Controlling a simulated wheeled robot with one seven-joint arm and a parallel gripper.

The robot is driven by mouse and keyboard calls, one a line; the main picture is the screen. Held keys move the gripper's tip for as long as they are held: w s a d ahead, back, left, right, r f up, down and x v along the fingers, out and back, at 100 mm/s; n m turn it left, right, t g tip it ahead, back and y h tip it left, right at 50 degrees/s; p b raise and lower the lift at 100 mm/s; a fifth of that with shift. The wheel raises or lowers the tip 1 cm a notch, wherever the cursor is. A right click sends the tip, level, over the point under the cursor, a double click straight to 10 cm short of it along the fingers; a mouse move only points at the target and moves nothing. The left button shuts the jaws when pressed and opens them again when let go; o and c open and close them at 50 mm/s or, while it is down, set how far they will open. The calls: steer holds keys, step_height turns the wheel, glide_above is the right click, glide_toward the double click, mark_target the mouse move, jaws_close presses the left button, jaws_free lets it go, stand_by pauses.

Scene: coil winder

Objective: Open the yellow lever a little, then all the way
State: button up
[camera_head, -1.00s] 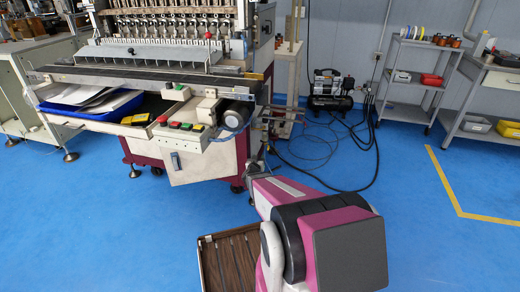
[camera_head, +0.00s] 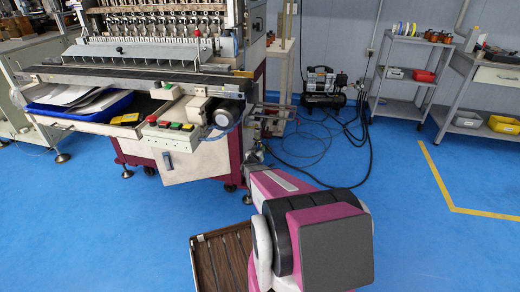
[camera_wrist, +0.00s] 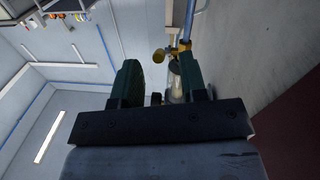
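In the wrist view, my gripper (camera_wrist: 158,68) has two dark green fingers standing well apart, so it is open. A yellow-gold fitting (camera_wrist: 183,47) sits on a blue tube (camera_wrist: 190,18) just beyond the right finger, with a round brass-coloured knob (camera_wrist: 159,55) to its left, seen in the gap between the fingers. I cannot tell which part of this is the yellow lever or how far it is turned. A pale cylinder (camera_wrist: 175,84) below the fitting shows beside the right finger and is partly hidden. Contact is not clear. In the head view, the lever cannot be made out.
The coil winder (camera_head: 150,75) stands at left, with a blue tray (camera_head: 85,115) and a button box (camera_head: 172,135) at its front. A compressor (camera_head: 322,90) with hoses on the floor is behind. A grey trolley (camera_head: 405,80) stands at right. Blue floor is clear at right.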

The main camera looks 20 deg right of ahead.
steer(key=shift+x, duration=0.85)
jaws_close()
